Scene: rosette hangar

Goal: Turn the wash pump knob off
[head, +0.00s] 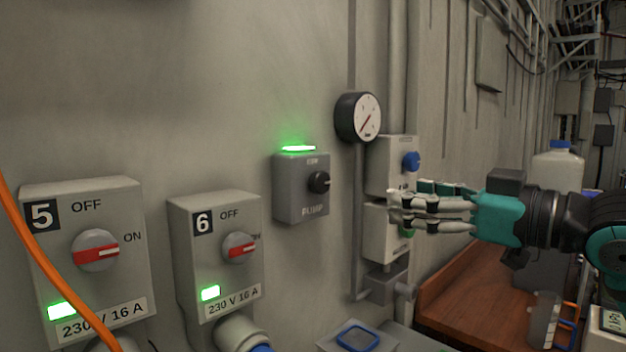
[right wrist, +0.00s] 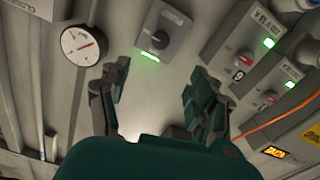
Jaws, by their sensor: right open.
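The grey pump box (head: 287,200) is on the wall in the middle of the head view, with PUMP printed below its round black knob (head: 319,182). A green lamp (head: 298,148) on top is lit. I cannot tell clearly which way the knob points. My right gripper (head: 393,211) is to the right of the box, pointing left, in front of two wall boxes. The right wrist view shows its fingers (right wrist: 153,88) apart and empty, with the pump box (right wrist: 177,30) and knob (right wrist: 160,39) beyond them, apart from them. My left gripper is out of view.
Switch boxes 5 (head: 120,200) and 6 (head: 190,235), with red-and-white knobs and lit green lamps, are at the left. An orange cable (head: 50,270) crosses box 5. A round gauge (head: 366,117) and a blue-knobbed box (head: 385,165) are near my gripper. A wooden bench (head: 465,297) is below.

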